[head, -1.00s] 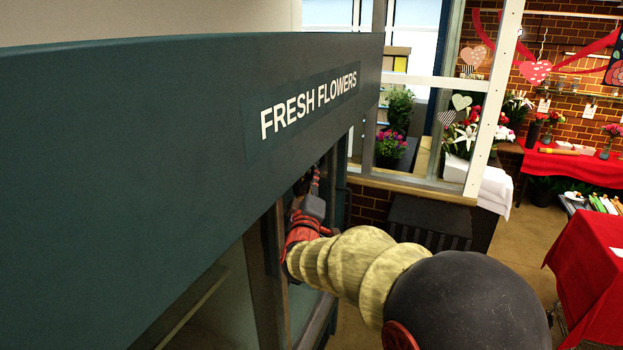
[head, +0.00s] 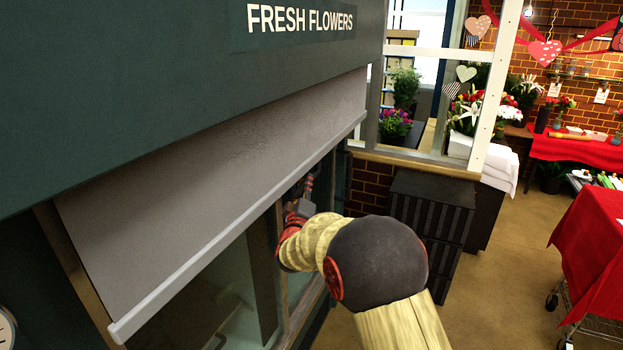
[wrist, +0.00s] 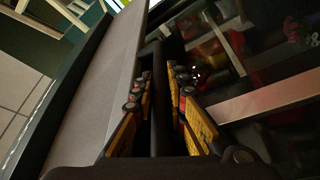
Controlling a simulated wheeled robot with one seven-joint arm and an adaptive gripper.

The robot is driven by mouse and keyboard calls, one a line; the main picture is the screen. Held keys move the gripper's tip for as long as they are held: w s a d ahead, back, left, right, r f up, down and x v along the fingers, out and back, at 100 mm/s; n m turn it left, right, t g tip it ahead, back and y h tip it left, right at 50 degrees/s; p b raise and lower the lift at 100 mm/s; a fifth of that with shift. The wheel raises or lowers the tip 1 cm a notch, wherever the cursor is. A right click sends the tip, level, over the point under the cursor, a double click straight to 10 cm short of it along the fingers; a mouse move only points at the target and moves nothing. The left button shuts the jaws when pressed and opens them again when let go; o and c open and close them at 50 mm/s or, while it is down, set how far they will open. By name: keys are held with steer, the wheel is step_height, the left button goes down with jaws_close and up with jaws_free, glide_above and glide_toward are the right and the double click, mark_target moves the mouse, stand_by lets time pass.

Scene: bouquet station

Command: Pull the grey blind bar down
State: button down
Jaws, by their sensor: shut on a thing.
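The grey blind bar (head: 203,259) runs along the lower edge of a pulled-out grey blind (head: 215,165), below the dark green FRESH FLOWERS header (head: 130,90). In the head view my gripper (head: 306,198) is at the bar's underside towards its far end, with my arm partly hiding it. In the wrist view the blind (wrist: 92,95) slopes up the left side. My gripper (wrist: 160,84) has its yellow fingers either side of a dark strip under the blind's edge and is shut on the bar. The exact contact is in shadow.
Glass panes and a brown frame post (head: 271,255) stand behind the blind. A dark ribbed cabinet (head: 428,225) stands beyond my arm. A red-draped cart (head: 590,255) is at the right, with open floor (head: 490,270) between.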

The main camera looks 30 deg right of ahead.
step_height(320, 180, down, 83)
steer(key=b, duration=2.3)
steer(key=shift+f+b, duration=0.15)
steer(key=shift+b, duration=0.15)
steer(key=c, duration=2.1)
jaws_free()
steer(key=shift+f, duration=0.2)
steer(key=o, duration=0.3)
steer(key=shift+r, duration=0.1)
steer(key=shift+o, duration=0.2)
steer(key=v, duration=1.2)
